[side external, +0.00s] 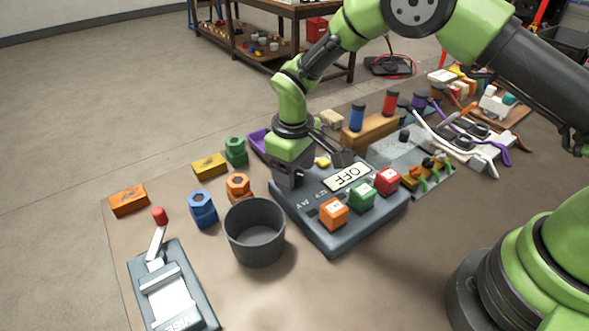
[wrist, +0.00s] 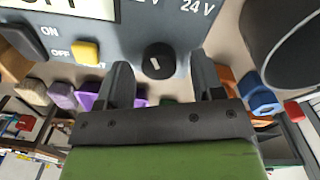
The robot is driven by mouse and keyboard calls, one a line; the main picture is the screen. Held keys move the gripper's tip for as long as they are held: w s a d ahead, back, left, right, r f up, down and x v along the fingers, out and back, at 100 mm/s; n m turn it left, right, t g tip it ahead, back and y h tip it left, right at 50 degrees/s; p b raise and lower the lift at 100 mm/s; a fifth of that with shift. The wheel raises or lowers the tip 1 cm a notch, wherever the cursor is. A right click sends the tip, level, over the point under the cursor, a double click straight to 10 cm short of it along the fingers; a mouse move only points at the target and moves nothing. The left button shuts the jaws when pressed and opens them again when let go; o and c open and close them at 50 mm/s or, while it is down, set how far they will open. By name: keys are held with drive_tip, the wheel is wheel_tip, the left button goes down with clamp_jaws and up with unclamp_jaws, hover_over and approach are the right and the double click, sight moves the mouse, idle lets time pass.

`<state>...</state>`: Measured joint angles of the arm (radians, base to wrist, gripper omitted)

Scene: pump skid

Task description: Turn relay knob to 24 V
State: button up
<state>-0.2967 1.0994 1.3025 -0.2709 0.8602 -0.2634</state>
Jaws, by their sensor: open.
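The relay knob (wrist: 157,63) is a small round black knob with a short white mark, on the grey control panel (wrist: 125,25). The "24 V" label is above and right of it in the wrist view, with another label ending in "V" above it. The mark's exact heading is hard to read. My gripper (wrist: 160,70) is open, its two dark fingers to the left and right of the knob, with gaps visible on both sides. In the side view, my gripper (side external: 288,185) is low over the panel's left end and hides the knob. The panel (side external: 325,235) shows a display (side external: 347,177) reading "OFF".
A yellow button (wrist: 87,52) and a dark lever (wrist: 22,42) with ON/OFF labels are left of the knob. Orange (side external: 334,212), green (side external: 362,197) and red (side external: 387,181) blocks line the panel's edge. A dark bucket (side external: 255,240) and blue nut (side external: 202,212) stand close by.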

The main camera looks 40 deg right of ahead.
drive_tip(key=shift+f, duration=0.3)
drive_tip(key=c, duration=0.9)
drive_tip(key=m, duration=0.5)
drive_tip(key=shift+d+m, duration=0.1)
drive_tip(key=shift+m, duration=0.2)
drive_tip(key=m, duration=0.6)
drive_tip(key=shift+m, duration=0.3)
